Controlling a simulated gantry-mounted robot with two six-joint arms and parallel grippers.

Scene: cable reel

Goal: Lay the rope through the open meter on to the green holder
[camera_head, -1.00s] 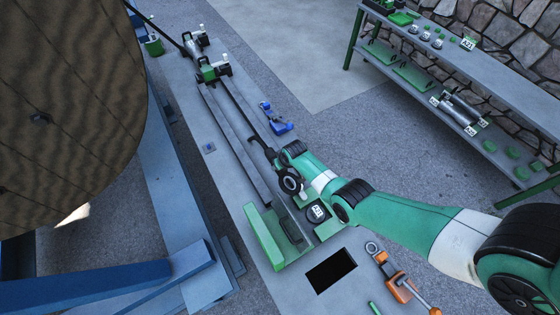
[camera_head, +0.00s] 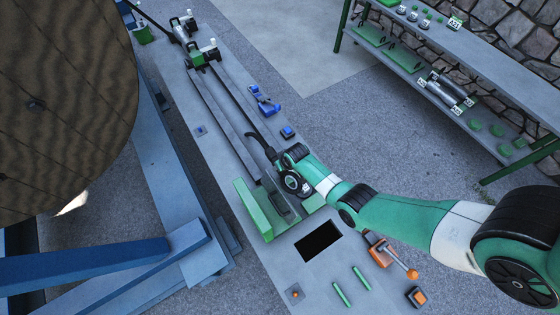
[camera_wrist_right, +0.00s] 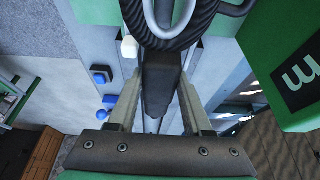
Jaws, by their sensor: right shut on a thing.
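The black rope (camera_head: 233,92) comes from the top left, passes the meter (camera_head: 202,53) at the far end of the bench and runs beside a long grey rail. I cannot tell whether the meter is open. My right gripper (camera_head: 262,147) is shut on the rope's near end. In the right wrist view, the gripper (camera_wrist_right: 160,110) has its fingers either side of a dark piece (camera_wrist_right: 160,75). The green holder (camera_head: 252,209) is at the rail's near end, below and left of my gripper. My left gripper is not in view.
A large wooden reel (camera_head: 60,110) and blue frame (camera_head: 90,262) fill the left. Blue parts (camera_head: 264,102) lie right of the rail. A rectangular hole (camera_head: 318,241) and an orange tool (camera_head: 385,252) are near the front. A shelf (camera_head: 480,75) stands at upper right.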

